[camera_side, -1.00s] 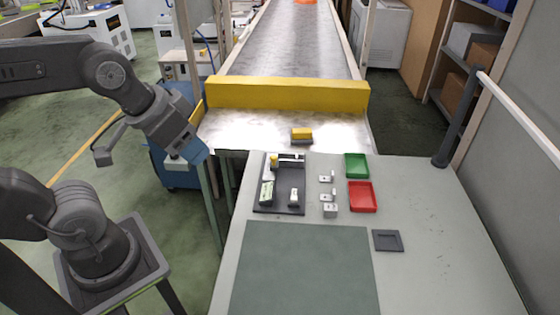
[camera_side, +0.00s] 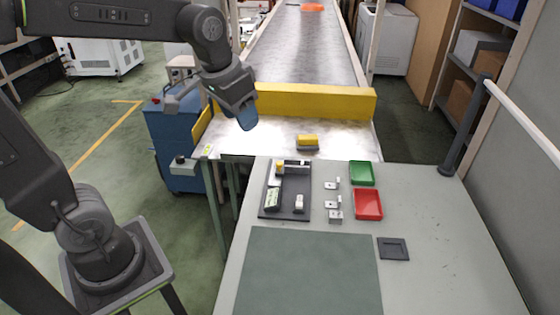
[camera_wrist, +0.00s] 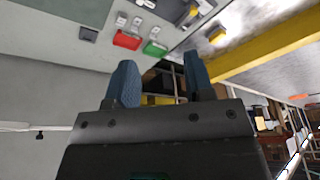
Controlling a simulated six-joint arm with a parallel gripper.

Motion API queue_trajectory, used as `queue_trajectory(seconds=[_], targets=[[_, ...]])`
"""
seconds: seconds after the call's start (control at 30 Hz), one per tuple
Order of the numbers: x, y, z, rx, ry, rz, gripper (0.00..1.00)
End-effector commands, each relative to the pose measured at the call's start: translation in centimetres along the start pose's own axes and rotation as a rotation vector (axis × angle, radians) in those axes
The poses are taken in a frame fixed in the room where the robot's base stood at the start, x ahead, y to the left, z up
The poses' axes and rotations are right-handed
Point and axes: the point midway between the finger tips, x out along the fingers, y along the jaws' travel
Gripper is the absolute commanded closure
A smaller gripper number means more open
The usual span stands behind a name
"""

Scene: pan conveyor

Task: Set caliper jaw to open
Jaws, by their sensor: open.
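A small caliper-like tool with a yellow part and a pale bar (camera_side: 291,165) lies at the back of a dark tray (camera_side: 287,211) on the grey table. Its jaw setting is too small to make out. The tray and a yellow-marked tool also show at the top of the wrist view (camera_wrist: 193,12). My gripper (camera_side: 247,120) hangs in the air over the left end of the conveyor's metal plate, left of and behind the tray. Its blue fingers stand apart with nothing between them in the wrist view (camera_wrist: 162,78).
A green bin (camera_side: 361,173) and a red bin (camera_side: 368,205) stand right of several small metal blocks (camera_side: 334,203). A yellow-topped block (camera_side: 307,141) sits on the plate before the yellow barrier (camera_side: 310,102). The green mat (camera_side: 308,270) is bare. A dark square holder (camera_side: 393,249) lies at right.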

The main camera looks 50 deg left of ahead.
Motion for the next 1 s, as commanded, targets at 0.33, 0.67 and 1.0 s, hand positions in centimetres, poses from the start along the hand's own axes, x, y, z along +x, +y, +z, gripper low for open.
queue_trajectory(seconds=[0.33, 0.67, 1.0], targets=[[9.4, -5.4, -9.8, -0.001, -0.21, 0.009, 0.52], [15.9, -8.4, -12.5, 0.0, -0.304, 0.028, 0.52], [20.0, -8.4, -11.2, 0.001, -0.312, 0.03, 0.52]])
